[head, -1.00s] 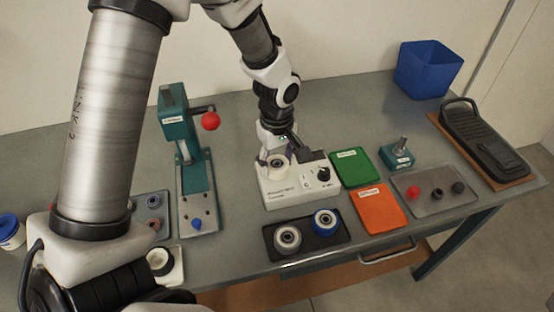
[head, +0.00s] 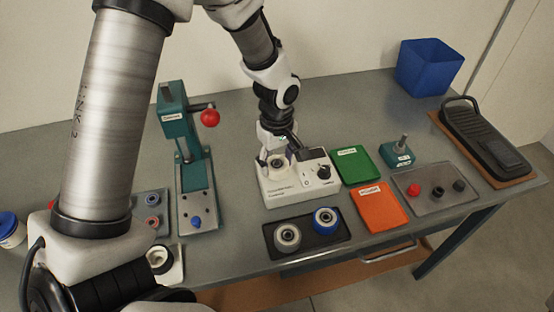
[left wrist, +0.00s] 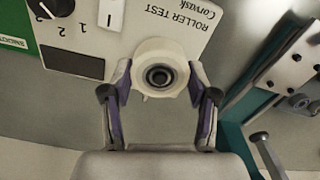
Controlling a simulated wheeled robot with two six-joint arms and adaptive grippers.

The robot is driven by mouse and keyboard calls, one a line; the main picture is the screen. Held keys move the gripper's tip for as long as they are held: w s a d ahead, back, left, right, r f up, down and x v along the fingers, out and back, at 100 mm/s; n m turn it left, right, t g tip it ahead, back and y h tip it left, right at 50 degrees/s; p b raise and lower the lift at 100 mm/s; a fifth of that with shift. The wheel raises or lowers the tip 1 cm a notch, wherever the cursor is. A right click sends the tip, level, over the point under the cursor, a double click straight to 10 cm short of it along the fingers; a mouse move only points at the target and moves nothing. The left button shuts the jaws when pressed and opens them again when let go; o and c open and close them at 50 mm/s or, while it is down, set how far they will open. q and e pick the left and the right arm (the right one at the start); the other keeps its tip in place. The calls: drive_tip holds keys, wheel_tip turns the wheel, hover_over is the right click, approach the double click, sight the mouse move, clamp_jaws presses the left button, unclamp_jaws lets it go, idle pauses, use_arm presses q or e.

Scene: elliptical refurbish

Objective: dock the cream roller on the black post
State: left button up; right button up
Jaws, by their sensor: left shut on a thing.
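The cream roller (left wrist: 142,60) is a pale ring with a dark ringed centre, between the two fingers of my left gripper (left wrist: 160,85). The fingers touch it from both sides. In the head view my left gripper (head: 276,155) is over the left part of the white roller tester (head: 290,190), with the cream roller (head: 276,165) at its fingertips. The roller looks upright. The black post is not clearly visible; I cannot tell whether the dark centre is the post or the roller's core, or whether the roller is fully seated. My right gripper is not in view.
A black tray (head: 308,242) with a grey and a blue wheel lies in front of the tester. Green (head: 356,163) and orange (head: 380,208) trays lie to its right. A teal press (head: 178,135) with a red-knobbed lever stands left. A blue bin (head: 428,65) stands back right.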

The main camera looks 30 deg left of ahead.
use_arm(q)
drive_tip(key=shift+f, duration=0.15)
drive_tip(key=o, duration=1)
wheel_tip(320, 180, up, 11)
drive_tip(key=p, duration=0.9)
drive_tip(key=shift+s, duration=0.1)
